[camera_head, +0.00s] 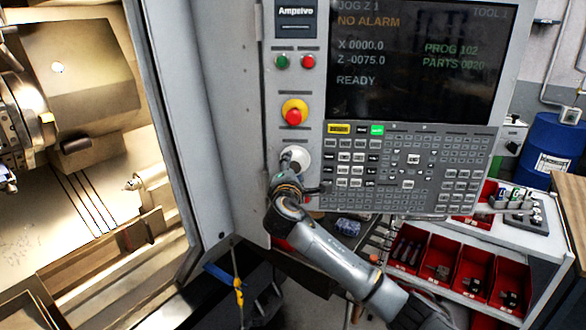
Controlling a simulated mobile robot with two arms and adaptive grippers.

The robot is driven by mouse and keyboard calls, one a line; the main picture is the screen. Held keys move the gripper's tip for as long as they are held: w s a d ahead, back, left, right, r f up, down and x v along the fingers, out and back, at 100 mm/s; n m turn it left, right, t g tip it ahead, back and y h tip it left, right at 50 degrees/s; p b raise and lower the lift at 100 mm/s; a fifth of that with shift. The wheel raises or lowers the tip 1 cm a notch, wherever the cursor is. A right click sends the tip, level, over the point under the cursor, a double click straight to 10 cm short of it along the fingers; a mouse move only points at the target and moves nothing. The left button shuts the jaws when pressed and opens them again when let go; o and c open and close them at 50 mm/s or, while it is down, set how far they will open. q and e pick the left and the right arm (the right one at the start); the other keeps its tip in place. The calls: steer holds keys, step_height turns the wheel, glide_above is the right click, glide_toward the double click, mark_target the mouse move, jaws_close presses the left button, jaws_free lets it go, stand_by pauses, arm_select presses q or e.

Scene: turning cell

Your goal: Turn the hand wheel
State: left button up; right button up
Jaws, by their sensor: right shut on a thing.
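The hand wheel (301,156) is a pale round dial on the control panel, below the red emergency stop button. My right gripper (292,166) reaches it from below and is shut on it, covering its lower left part. The fingertips are small and partly hidden by the gripper's own body. My right arm comes up from the lower right. My left gripper is not in view.
The panel has a screen (420,62), a keypad (405,170), a red emergency stop (294,112) and green (281,62) and red (308,62) buttons close by. The open lathe chamber (85,190) is at left. Red bins (410,245) and a blue drum (555,145) stand at right.

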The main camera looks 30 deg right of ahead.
steer(key=shift+f, duration=0.1)
steer(key=o, duration=1.2)
steer(key=shift+c, duration=0.2)
steer(key=v, duration=1.2)
